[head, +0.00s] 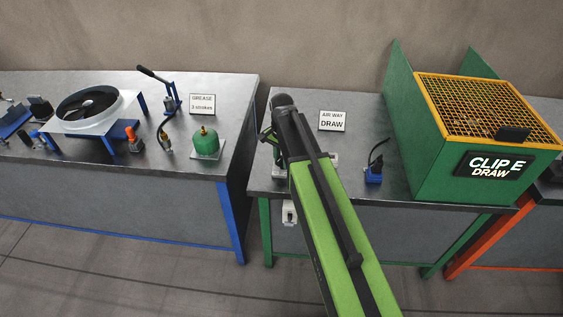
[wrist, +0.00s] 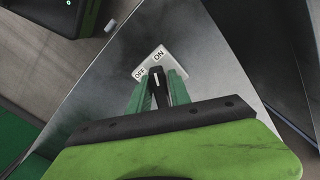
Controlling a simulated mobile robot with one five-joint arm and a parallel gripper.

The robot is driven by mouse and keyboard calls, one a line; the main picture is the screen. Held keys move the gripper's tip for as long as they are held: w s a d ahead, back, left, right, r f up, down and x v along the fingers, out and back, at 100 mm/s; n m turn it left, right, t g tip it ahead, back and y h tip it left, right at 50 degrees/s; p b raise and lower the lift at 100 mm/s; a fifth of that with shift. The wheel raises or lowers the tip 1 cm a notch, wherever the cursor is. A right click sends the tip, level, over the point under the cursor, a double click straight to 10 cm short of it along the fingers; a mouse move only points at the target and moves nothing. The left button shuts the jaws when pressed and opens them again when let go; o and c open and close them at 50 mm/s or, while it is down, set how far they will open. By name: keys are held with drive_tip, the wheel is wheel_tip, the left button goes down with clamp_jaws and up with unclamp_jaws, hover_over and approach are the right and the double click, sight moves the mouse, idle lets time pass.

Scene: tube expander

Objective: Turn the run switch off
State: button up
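The run switch shows in the wrist view as a pale plate (wrist: 151,62) marked OFF on the left and ON on the right, on a grey metal top. My gripper (wrist: 157,82) is right at the plate's near edge. Its two green fingers stand apart, with a dark, lever-like part between them. Whether the fingers touch that part, and which way it leans, I cannot tell. In the head view my gripper (head: 268,135) is over the left part of the green-legged table, and my arm hides most of the switch area.
A green box with an orange grille (head: 487,105) stands on the table's right, labelled CLIP E DRAW. A blue fitting (head: 373,173) and an AIR WAY DRAW sign (head: 332,121) stand right of my arm.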

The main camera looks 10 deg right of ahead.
clamp_jaws()
drive_tip(key=shift+n, duration=0.3)
drive_tip(key=n, duration=1.1)
drive_tip(key=shift+d, duration=0.15)
drive_tip(key=shift+s+n, duration=0.1)
drive_tip(key=shift+n, duration=0.2)
idle(0.3)
drive_tip(key=shift+o, duration=2)
unclamp_jaws()
